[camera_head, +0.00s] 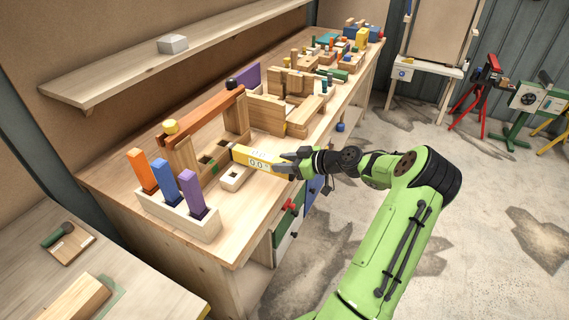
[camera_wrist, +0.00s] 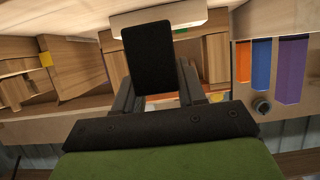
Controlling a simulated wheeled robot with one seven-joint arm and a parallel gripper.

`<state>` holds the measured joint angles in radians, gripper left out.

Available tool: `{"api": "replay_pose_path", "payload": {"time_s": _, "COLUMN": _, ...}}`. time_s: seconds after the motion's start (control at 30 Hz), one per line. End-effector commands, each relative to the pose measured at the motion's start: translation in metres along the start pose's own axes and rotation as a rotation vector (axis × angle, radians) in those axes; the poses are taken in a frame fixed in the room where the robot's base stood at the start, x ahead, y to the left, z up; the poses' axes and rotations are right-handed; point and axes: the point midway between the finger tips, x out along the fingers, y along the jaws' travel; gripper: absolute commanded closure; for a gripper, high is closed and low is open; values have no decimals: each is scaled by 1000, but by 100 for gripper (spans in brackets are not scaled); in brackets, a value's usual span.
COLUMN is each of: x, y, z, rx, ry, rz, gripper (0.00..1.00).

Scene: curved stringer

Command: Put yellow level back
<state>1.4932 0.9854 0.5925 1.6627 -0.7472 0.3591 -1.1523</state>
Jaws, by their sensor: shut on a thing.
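The yellow level (camera_head: 258,160) is in my gripper (camera_head: 296,161), held at its right end. It reaches left from the jaws over the workbench (camera_head: 130,176), near the bench's front edge. It has a pale top and markings on its yellow side. In the wrist view a dark rectangular face (camera_wrist: 148,58) stands between the two fingers, probably the level's end. A small pale block with a hole (camera_head: 237,178) lies just below and left of the level. I cannot tell whether the level touches it.
A pale rack (camera_head: 180,217) holds upright orange, blue and purple pieces at the near end. A wooden frame with an orange beam (camera_head: 205,107) stands behind the level. Wooden blocks (camera_head: 292,90) crowd the bench farther back. The floor (camera_head: 440,200) right of the bench is mostly open.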

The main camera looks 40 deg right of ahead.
Motion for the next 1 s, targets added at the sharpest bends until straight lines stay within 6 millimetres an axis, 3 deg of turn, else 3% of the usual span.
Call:
{"api": "replay_pose_path", "payload": {"time_s": 0.57, "x": 4, "y": 0, "z": 11, "rx": -1, "ry": 1, "rz": 0, "gripper": 100}}
{"api": "replay_pose_path", "payload": {"time_s": 0.6, "x": 4, "y": 0, "z": 11, "rx": 1, "ry": 0, "rz": 0, "gripper": 55}}
{"api": "replay_pose_path", "payload": {"time_s": 0.7, "x": 4, "y": 0, "z": 11, "rx": 0, "ry": 0, "rz": 0, "gripper": 40}}
{"api": "replay_pose_path", "payload": {"time_s": 0.77, "x": 4, "y": 0, "z": 11, "rx": 0, "ry": 0, "rz": 0, "gripper": 35}}
{"api": "replay_pose_path", "payload": {"time_s": 1.0, "x": 4, "y": 0, "z": 10, "rx": 0, "ry": 0, "rz": 0, "gripper": 35}}
